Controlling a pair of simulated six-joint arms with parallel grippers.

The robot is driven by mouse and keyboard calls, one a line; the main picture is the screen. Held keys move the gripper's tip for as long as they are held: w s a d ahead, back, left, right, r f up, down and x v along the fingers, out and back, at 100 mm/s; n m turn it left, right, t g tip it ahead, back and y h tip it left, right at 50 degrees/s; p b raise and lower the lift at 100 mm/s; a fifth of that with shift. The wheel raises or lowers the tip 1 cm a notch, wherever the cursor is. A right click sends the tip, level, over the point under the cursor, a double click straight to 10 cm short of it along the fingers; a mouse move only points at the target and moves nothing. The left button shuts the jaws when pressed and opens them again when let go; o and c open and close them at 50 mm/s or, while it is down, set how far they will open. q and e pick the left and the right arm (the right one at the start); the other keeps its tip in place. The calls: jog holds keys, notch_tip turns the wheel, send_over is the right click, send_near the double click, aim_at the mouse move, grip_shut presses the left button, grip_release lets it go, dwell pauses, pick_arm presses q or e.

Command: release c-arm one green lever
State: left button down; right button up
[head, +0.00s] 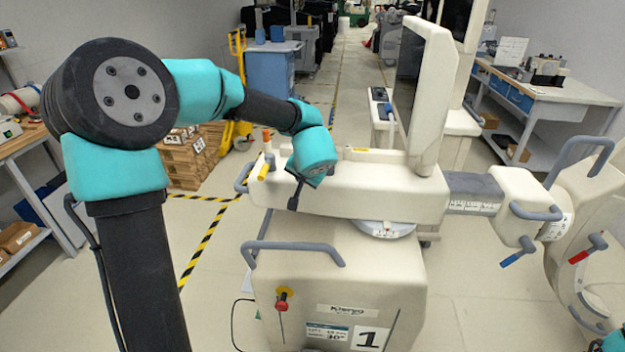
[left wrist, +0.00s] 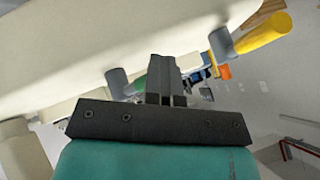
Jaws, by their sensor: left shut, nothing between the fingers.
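C-arm one (head: 340,290) is the cream cart with the "1" label in the head view. My left gripper (head: 294,200) is at the near side of its upper body, pointing down; its shut, empty fingers also show in the left wrist view (left wrist: 164,72). The green lever (left wrist: 140,83) shows there just left of the fingers, with a grey hub (left wrist: 118,80) against the cream body. The fingers partly hide it, and I cannot tell whether they touch it. I cannot make out the green lever in the head view. My right gripper is not in view.
A yellow lever (head: 264,172) and an orange-tipped lever (head: 266,136) are left of the gripper. A blue lever (head: 511,259) and a red lever (head: 579,257) are at the right.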

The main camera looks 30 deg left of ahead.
pick_arm(q)
jog(key=shift+w+a, duration=0.15)
jog(key=shift+a, duration=0.4)
jog(key=shift+w+a, duration=0.15)
jog(key=shift+a, duration=0.4)
jog(key=shift+a+r, duration=0.1)
jog(key=s+d+r, duration=0.3)
jog(key=s+r, duration=0.3)
jog(key=s, duration=0.3)
jog(key=shift+s+d+r, duration=0.15)
jog(key=shift+s+r, duration=0.15)
jog(key=shift+r, duration=0.05)
jog(key=shift+f, duration=0.1)
